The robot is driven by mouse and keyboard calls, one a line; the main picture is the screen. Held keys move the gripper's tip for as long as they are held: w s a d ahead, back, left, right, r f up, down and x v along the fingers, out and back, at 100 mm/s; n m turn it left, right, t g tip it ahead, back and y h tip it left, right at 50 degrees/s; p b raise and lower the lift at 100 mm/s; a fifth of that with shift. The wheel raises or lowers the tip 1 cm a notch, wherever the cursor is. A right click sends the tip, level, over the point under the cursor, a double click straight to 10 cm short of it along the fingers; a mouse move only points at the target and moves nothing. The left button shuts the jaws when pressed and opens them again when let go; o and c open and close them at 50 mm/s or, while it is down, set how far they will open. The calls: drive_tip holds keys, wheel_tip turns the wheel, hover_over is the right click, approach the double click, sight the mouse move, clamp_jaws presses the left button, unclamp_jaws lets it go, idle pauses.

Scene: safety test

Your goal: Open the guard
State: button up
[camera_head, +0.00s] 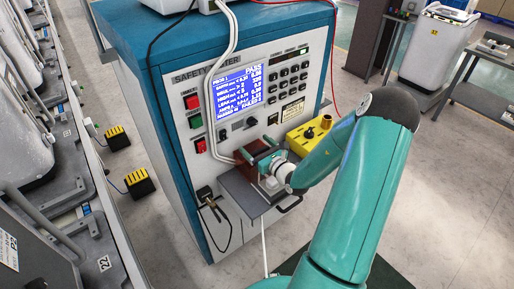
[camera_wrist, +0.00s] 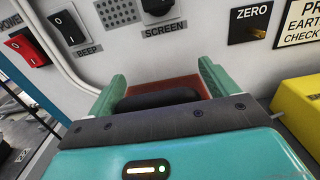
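The guard looks like a reddish see-through cover (camera_head: 250,174) low on the front of the safety tester (camera_head: 180,120), above a small grey shelf (camera_head: 240,196). My gripper (camera_head: 260,156) is at the guard and hides part of it. In the wrist view, my gripper (camera_wrist: 161,78) has its two green fingers wide apart. The red guard (camera_wrist: 180,84) shows between and beyond them. A dark rounded bar (camera_wrist: 158,100) lies between the fingers; I cannot tell whether it is a guard handle or touches a finger.
A yellow box (camera_head: 309,136) with a black knob stands right of my gripper, near my arm. A black cable and probe (camera_head: 208,197) hang at the left of the shelf.

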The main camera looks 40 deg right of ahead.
drive_tip(key=s, duration=1.4)
drive_tip(key=shift+d, duration=0.15)
drive_tip(key=shift+w, duration=0.1)
